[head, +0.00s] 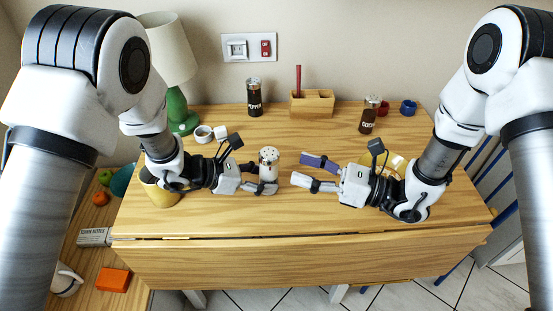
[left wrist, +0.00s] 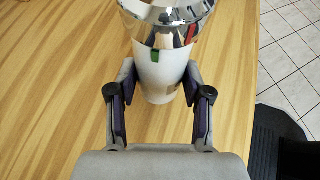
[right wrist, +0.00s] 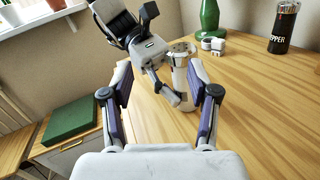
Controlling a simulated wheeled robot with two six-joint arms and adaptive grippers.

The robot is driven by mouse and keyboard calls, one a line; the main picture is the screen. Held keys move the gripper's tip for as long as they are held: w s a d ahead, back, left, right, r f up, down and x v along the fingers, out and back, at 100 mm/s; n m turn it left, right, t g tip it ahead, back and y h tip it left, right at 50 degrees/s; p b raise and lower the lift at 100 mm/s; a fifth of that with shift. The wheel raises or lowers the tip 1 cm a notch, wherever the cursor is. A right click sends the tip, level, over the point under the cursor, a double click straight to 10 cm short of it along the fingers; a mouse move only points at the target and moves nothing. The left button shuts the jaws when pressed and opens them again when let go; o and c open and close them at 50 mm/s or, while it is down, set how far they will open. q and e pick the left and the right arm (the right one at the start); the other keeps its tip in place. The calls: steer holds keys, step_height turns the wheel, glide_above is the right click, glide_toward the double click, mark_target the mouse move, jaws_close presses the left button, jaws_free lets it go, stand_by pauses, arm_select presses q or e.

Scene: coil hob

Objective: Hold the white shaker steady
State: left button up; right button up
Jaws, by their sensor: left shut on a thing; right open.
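The white shaker (head: 269,168) stands upright on the middle of the wooden table, with a shiny metal top with holes. My left gripper (head: 262,187) is shut on its white body from the left. In the left wrist view, the fingers press on both sides of the shaker (left wrist: 160,75) below its metal cap. My right gripper (head: 306,171) is open and empty to the right of the shaker, its fingers pointing at it. In the right wrist view, the shaker (right wrist: 182,95) shows beyond the open fingers, apart from them, with the left gripper around it.
The table's front strip is clear.

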mark_target(269, 156)
steer(key=w+d+f+n+g, duration=0.2)
steer(key=w+n+g, duration=0.4)
steer(key=shift+y, duration=0.3)
steer(key=a, duration=1.1)
steer(key=shift+w+a+r, duration=0.15)
steer(key=shift+a+r, duration=0.05)
steer(key=shift+a, duration=0.2)
steer(key=c, duration=1)
steer(key=shift+c, duration=0.3)
